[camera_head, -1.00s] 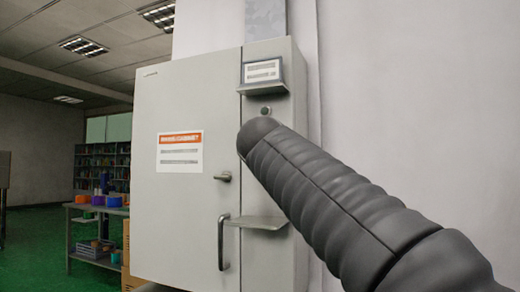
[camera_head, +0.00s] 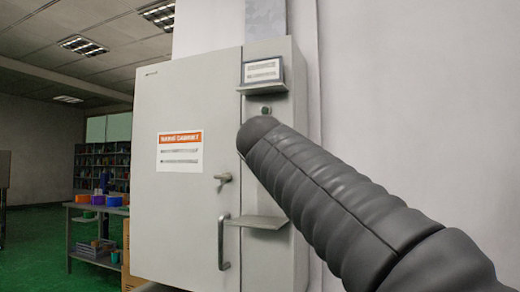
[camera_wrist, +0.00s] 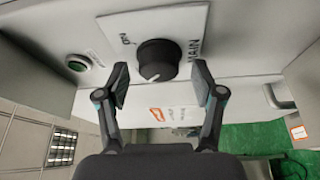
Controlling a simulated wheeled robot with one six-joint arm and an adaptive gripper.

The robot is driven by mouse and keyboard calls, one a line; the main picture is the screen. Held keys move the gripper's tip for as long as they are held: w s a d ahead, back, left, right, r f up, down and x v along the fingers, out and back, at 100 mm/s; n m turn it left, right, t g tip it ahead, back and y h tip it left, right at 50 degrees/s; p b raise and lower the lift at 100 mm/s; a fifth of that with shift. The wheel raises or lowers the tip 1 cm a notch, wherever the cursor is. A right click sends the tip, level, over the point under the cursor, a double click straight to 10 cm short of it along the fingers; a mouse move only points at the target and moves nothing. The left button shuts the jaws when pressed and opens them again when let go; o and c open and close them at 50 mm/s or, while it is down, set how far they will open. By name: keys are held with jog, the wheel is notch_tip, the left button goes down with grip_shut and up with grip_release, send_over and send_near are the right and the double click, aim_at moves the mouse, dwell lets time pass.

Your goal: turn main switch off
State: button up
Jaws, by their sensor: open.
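The main switch is a round black knob (camera_wrist: 157,60) on a pale plate (camera_wrist: 183,22) lettered "MAIN", with a shorter label at its left that looks like "ON". A small white mark shows on the knob's near lower edge in the wrist view. My gripper (camera_wrist: 160,72) is open, its two fingers on the left and right sides of the knob. Gaps show between the fingers and the knob; the tips' exact depth is hard to tell. In the head view my dark arm covers the front of the cabinet (camera_head: 190,95), and the knob and fingers are hidden.
A green button (camera_wrist: 78,63) sits left of the knob. The cabinet has a small display (camera_head: 262,72), a shelf-like ledge (camera_head: 258,222), a door latch (camera_head: 223,180) and a pull handle (camera_head: 222,243). A workbench (camera_head: 92,210) stands at the far left.

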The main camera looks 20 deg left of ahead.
jog(key=v, duration=1.2)
jog(key=shift+w+f, duration=0.1)
jog(key=d+f+m+g+h, duration=0.5)
jog(key=d+f+m, duration=0.4)
jog(key=d+f, duration=1.3)
jog(key=s+d+f+m+g, duration=0.1)
jog(key=s+d+f+m, duration=0.1)
jog(key=f, duration=0.5)
jog(key=s+d+f+m+g, duration=0.2)
jog(key=s+d+f+m, duration=0.1)
jog(key=s+f, duration=0.3)
jog(key=s+d+f+m+g+h, duration=0.1)
jog(key=s+d+f+m+g, duration=0.1)
jog(key=f, duration=0.5)
jog(key=s+d+m, duration=0.1)
jog(key=s+d, duration=0.1)
jog(key=s, duration=0.1)
jog(key=shift+d+f, duration=0.3)
jog(key=shift+f, duration=0.05)
jog(key=s+f+m, duration=0.1)
jog(key=s+f, duration=0.1)
jog(key=s+f+m+g, duration=0.1)
jog(key=s+f, duration=0.1)
jog(key=f, duration=0.1)
jog(key=s+d+f+m, duration=0.1)
jog(key=s+f, duration=0.1)
jog(key=shift+f+m+g, duration=0.3)
jog(key=shift+g, duration=0.1)
jog(key=shift+c, duration=0.3)
